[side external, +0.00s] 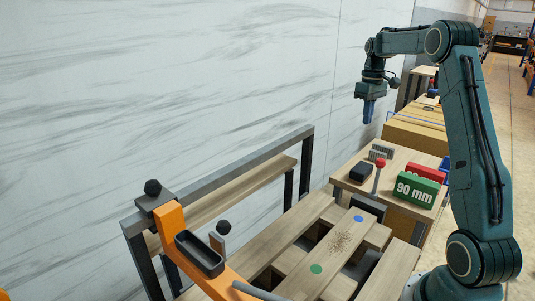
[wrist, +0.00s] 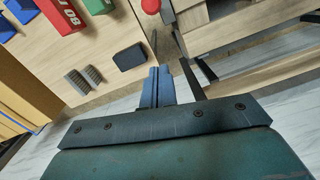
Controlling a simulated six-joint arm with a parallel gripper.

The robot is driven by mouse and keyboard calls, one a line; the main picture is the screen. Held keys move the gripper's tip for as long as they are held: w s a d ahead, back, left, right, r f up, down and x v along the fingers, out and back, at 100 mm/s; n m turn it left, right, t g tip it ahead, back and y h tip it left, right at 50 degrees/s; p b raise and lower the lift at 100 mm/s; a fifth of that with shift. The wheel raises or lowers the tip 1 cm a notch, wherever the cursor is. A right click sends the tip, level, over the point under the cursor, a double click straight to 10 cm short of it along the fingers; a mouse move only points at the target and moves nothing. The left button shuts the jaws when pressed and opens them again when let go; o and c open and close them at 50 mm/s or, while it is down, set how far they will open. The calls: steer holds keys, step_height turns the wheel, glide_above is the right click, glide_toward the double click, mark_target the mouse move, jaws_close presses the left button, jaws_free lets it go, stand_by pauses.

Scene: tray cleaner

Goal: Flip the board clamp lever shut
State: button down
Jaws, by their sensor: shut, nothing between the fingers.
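The clamp lever (side external: 377,179) is a thin grey rod with a red ball on top, standing nearly upright from a black clamp body (side external: 368,207) at the far end of the boards. The middle board (side external: 335,250) bears a blue dot, a green dot and a brown speckled patch.
A side table (side external: 345,180) holds a black block (side external: 361,172), a grey brush (side external: 381,152), a green "90 mm" block (side external: 415,189) and a red block (side external: 427,172). An orange arm (side external: 172,228) with a dark tray (side external: 200,255) stands front left. A rail frame (side external: 240,165) runs along the wall.

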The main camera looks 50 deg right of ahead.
steer(key=s+a+f, duration=0.1)
steer(key=s+f, duration=0.3)
steer(key=f, duration=0.6)
steer(key=shift+s+f, duration=0.2)
steer(key=shift+f, duration=0.05)
steer(key=shift+s+a, duration=0.1)
steer(key=shift+s, duration=0.05)
stand_by(0.5)
steer(key=shift+s+r, duration=0.15)
steer(key=shift+s, duration=0.7)
steer(key=s+f, duration=0.4)
steer(key=s, duration=0.8)
steer(key=shift+s+f, duration=0.15)
steer(key=shift+f, duration=0.1)
steer(key=shift+r, duration=0.15)
